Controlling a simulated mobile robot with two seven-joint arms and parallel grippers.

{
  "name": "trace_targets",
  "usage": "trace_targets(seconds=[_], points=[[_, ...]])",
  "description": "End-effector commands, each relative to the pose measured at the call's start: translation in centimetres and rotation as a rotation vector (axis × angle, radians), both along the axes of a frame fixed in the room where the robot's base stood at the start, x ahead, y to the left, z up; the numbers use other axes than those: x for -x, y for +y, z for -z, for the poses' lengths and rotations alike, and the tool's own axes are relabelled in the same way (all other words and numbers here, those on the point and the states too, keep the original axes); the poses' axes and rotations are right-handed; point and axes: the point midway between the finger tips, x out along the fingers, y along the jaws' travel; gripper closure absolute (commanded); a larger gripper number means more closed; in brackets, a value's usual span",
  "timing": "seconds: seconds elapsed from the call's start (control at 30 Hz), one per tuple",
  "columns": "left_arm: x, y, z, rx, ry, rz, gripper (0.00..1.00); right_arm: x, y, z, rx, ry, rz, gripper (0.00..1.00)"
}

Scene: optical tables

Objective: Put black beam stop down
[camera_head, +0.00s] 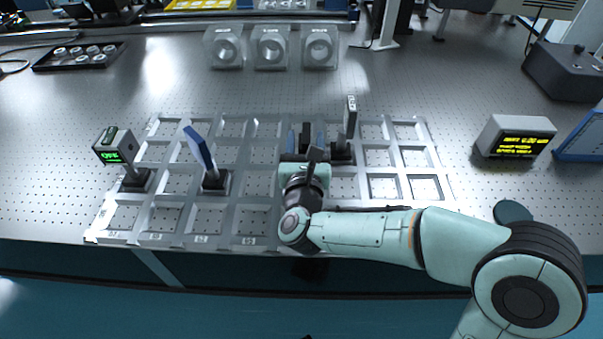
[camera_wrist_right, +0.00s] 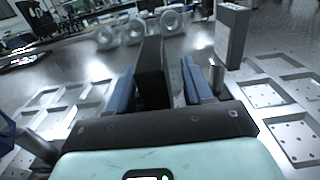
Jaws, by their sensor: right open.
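The black beam stop (camera_wrist_right: 152,72) stands upright between the blue fingers of my right gripper (camera_wrist_right: 155,90) in the wrist view. The fingers are open, with a gap visible on the right side of the beam stop. In the head view the beam stop (camera_head: 305,136) is a small dark shape at my right gripper (camera_head: 305,143), over the silver grid tray (camera_head: 240,128). My gripper and wrist hide its lower part and base, so I cannot see how it sits in its compartment. My left gripper is not in view.
A grey-black upright mount (camera_head: 350,118) stands close right of the gripper. A blue plate mount (camera_head: 200,150) and a green-display device (camera_head: 115,147) stand in the tray farther left. Several compartments at the right are empty. A yellow-display box (camera_head: 515,136) stands right of the tray.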

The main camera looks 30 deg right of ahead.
Motion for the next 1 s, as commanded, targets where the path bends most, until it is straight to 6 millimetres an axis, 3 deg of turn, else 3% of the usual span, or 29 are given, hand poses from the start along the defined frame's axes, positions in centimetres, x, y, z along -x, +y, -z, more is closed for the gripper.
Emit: trace_targets(seconds=[0.27, 0.4, 0.43, 1.0], points=[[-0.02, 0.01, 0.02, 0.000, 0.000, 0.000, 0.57, -0.30, -0.17, 0.01, 0.000, 0.000, -0.001, 0.49], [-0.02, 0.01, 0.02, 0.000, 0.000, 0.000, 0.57, -0.29, -0.16, 0.01, 0.000, 0.000, -0.001, 0.94], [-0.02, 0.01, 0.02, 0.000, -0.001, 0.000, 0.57, -0.28, -0.17, 0.01, 0.000, 0.000, -0.001, 1.00], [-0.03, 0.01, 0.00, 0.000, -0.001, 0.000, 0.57, -0.26, -0.15, -0.01, -0.001, -0.001, -0.001, 1.00]])
